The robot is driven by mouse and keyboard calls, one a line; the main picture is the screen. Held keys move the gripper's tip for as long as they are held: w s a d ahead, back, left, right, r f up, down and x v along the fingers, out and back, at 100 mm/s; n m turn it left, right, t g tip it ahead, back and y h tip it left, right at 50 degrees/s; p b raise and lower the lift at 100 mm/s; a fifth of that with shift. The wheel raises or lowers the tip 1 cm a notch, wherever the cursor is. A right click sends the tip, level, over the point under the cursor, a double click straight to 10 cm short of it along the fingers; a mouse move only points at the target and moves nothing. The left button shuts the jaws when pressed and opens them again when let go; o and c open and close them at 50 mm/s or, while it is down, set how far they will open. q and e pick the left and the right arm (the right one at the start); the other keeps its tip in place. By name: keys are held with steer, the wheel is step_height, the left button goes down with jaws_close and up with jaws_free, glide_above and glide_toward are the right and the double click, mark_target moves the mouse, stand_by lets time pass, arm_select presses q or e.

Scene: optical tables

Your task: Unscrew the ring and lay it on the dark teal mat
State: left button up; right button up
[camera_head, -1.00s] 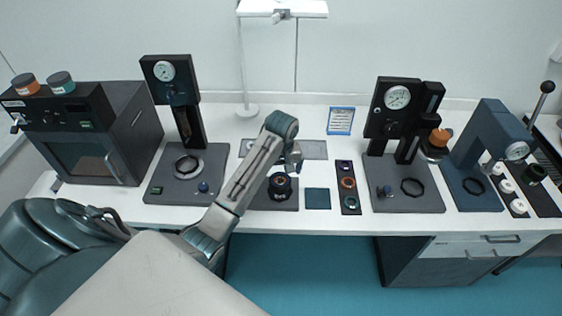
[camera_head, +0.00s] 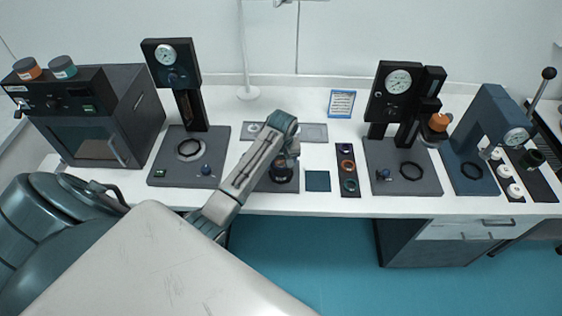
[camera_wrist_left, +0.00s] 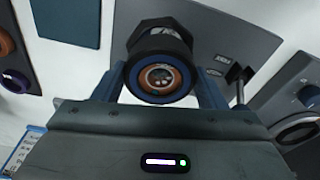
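A dark round assembly (camera_head: 282,172) stands on a grey base plate at the middle of the bench. In the left wrist view its near end shows a dark blue ring (camera_wrist_left: 160,78) around an orange-brown inner rim, with a black faceted collar (camera_wrist_left: 160,38) behind. My left gripper (camera_head: 289,152) is over this assembly, pointing down. In the wrist view its two fingers stand on either side of the ring, spread apart, with narrow gaps; contact is not clear. The dark teal mat (camera_head: 317,181) lies flat and bare just right of the base plate. My right gripper is out of view.
A black tray (camera_head: 347,170) with several coloured rings lies right of the mat. Gauge presses stand on grey bases left (camera_head: 188,158) and right (camera_head: 402,168). A grey plate (camera_head: 312,132) lies behind the assembly.

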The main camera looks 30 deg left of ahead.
arm_select(q)
steer(key=n, duration=0.4)
steer(key=n+g, duration=0.1)
steer(key=n, duration=0.7)
steer(key=shift+r, duration=0.1)
steer(key=n, duration=0.5)
steer(key=shift+g, duration=0.4)
steer(key=o, duration=1)
steer(key=shift+c, duration=0.7)
